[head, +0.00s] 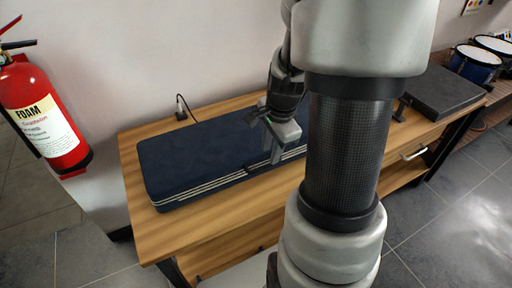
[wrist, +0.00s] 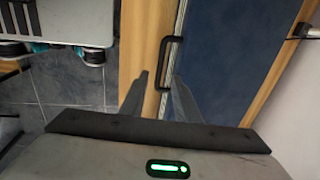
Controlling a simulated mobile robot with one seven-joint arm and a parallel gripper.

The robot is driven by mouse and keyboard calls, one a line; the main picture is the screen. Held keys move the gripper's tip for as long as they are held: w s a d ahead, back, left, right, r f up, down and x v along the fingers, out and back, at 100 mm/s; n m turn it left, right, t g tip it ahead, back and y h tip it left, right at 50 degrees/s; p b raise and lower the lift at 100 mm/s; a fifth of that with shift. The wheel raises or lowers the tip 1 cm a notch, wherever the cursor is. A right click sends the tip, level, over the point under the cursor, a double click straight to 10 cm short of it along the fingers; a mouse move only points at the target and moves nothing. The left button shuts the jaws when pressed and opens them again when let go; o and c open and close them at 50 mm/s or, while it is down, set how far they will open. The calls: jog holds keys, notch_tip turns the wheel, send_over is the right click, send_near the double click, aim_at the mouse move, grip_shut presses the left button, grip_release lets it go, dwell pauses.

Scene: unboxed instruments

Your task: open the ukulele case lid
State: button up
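The ukulele case (head: 205,155) is a long dark blue box with pale bands along its front side. It lies flat on the wooden table, and its lid looks shut. In the wrist view its blue top (wrist: 235,50) fills the right part, with a black handle (wrist: 165,62) at its front edge. My gripper (head: 275,156) is over the front of the case, fingers pointing down. In the wrist view my gripper (wrist: 160,80) is open and empty, its fingertips close to the handle. Whether they touch it I cannot tell. My arm hides the case's right end in the head view.
The wooden table (head: 225,222) has a bare strip before the case. A dark flat case (head: 445,92) lies at its right end. A red fire extinguisher (head: 45,115) is at the left, drums (head: 475,62) at the far right. A white wall stands behind.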

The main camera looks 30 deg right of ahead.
aim_at(267, 165)
jog(key=f, duration=0.2)
jog(key=w+f+b, duration=0.1)
jog(key=f, duration=0.2)
jog(key=shift+f, duration=0.3)
grip_shut()
